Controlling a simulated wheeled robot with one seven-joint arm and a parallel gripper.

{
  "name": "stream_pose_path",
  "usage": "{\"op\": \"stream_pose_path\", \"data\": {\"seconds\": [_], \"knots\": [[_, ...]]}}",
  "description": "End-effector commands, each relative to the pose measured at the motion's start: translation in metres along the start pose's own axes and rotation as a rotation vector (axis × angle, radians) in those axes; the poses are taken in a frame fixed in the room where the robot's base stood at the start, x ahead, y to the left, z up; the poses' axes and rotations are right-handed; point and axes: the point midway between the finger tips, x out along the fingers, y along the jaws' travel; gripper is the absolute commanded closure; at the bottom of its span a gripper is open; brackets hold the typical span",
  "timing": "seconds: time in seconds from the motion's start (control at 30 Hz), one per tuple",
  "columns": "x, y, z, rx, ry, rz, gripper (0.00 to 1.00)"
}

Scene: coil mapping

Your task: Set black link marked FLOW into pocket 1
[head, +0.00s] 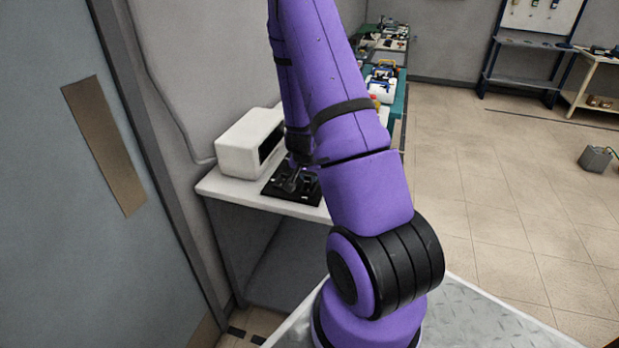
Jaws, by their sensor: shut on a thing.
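A black tray-like board (274,192) lies on the white table, partly behind my arm. My gripper (292,184) is low over this board, pointing down, and is shut on a small dark thing. That thing is too small and too dark against the board to make out its shape or any FLOW marking. Whether it touches the board cannot be told. The pockets and their numbers cannot be made out, and my purple arm hides the board's right side.
A white box-shaped machine (249,142) with a dark opening stands on the white table (236,191) just behind and left of the board. A grey wall is close on the left. Benches with equipment (385,85) stand further back. Open tiled floor lies to the right.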

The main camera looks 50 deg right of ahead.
Motion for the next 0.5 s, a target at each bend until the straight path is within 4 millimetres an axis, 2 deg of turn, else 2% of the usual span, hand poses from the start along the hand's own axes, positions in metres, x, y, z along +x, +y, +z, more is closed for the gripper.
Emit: {"op": "stream_pose_path", "data": {"seconds": [0.1, 0.5], "knots": [[0.0097, 0.0007, 0.0038, 0.001, -0.001, 0.001, 1.0], [0.0132, 0.0, 0.0056, 0.0, -0.001, 0.0, 1.0]]}}
